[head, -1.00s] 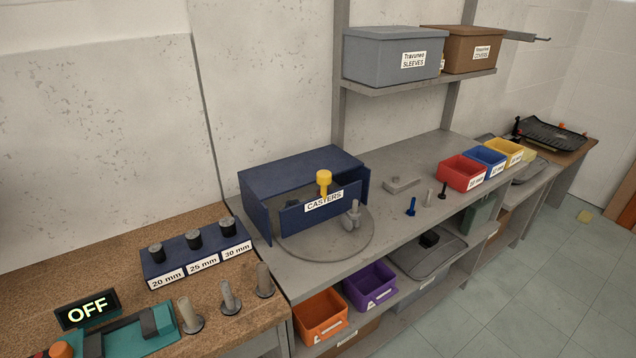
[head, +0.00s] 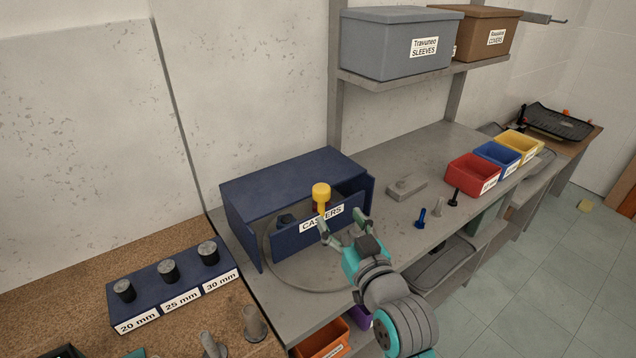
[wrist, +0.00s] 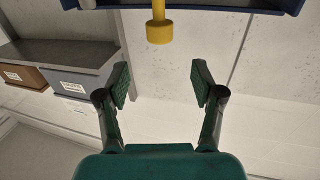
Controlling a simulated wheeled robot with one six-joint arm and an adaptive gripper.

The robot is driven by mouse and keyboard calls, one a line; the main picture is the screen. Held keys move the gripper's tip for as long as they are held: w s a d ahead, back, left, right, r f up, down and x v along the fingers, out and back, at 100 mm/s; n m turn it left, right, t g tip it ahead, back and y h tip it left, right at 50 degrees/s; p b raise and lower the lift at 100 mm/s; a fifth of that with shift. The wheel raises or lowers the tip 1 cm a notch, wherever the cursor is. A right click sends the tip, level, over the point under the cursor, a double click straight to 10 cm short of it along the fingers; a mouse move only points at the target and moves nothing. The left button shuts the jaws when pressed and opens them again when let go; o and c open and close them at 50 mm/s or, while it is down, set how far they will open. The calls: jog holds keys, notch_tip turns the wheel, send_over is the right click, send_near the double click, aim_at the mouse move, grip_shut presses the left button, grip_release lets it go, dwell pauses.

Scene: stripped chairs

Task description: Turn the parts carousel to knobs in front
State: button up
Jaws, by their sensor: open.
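The parts carousel is a round grey turntable (head: 290,277) inside a blue housing (head: 291,172) on the grey bench. A blue panel on it carries a CASTERS label (head: 321,219) and faces the front. A yellow knob (head: 321,192) stands up at the panel; it also shows in the wrist view (wrist: 159,27) at the top middle. My gripper (head: 343,230) is open and empty, just in front of the panel's right half, near the knob. In the wrist view the knob is apart from the fingers, beyond their tips. A dark part (head: 286,219) shows behind the panel's left side.
A blue block with mm labels (head: 174,287) stands at the left. Red (head: 472,175), blue (head: 497,158) and yellow bins (head: 520,144) stand at the right, with small posts before them. A shelf with lidded boxes (head: 400,43) hangs above.

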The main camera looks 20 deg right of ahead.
aim_at(325, 194)
jog(key=w, duration=1.1)
jog(key=shift+a+r, duration=0.1)
jog(key=shift+a, duration=0.2)
grip_shut()
